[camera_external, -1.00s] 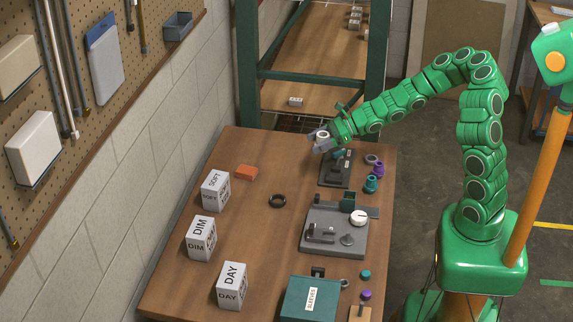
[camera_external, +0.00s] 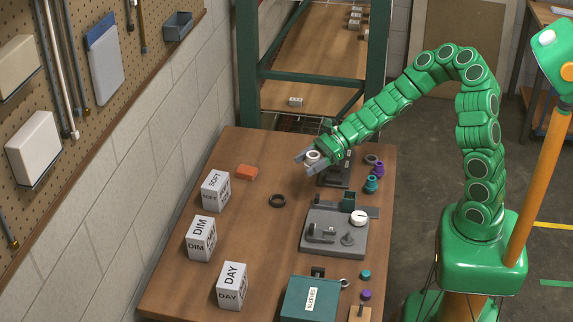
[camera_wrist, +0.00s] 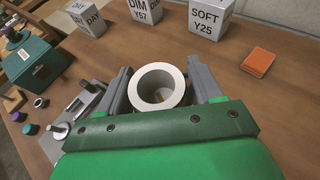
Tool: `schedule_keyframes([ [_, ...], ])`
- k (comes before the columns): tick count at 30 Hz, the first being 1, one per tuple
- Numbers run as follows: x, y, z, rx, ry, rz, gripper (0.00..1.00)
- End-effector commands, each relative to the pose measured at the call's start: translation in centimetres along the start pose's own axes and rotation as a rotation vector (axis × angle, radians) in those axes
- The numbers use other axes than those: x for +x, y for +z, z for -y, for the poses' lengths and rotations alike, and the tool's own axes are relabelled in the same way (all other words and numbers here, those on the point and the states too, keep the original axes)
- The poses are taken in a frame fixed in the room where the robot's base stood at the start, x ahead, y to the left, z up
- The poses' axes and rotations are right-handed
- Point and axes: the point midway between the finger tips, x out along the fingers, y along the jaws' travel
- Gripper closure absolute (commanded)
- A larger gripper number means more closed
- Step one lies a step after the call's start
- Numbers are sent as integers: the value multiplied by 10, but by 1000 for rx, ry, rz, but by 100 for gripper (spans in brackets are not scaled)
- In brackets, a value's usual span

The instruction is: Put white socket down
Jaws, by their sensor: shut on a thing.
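The white socket (camera_external: 313,157) is a short white ring. It sits between the two grey fingers of my gripper (camera_external: 309,161), which is shut on it. In the wrist view the socket (camera_wrist: 159,86) shows its open top, with a dark bore and a small tan patch inside. The fingers (camera_wrist: 160,90) flank it left and right. My gripper is over the far part of the wooden table (camera_external: 250,215), left of a dark grey fixture (camera_external: 337,175). I cannot tell whether the socket touches the table.
A black ring (camera_external: 278,200) and an orange block (camera_external: 247,172) lie left of my gripper. Boxes marked SOFT (camera_external: 215,190), DIM (camera_external: 201,238) and DAY (camera_external: 231,285) line the left side. A grey jig (camera_external: 335,232) and a teal SLEEVES box (camera_external: 308,300) stand nearer. The table's middle is mostly clear.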

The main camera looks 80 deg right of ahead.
Motion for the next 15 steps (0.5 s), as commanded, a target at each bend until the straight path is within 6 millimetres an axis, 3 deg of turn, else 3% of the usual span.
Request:
schedule_keyframes([
  [6,39,17,-54,-58,144,2,66],
  [15,77,34,-130,-131,338,0,66],
])
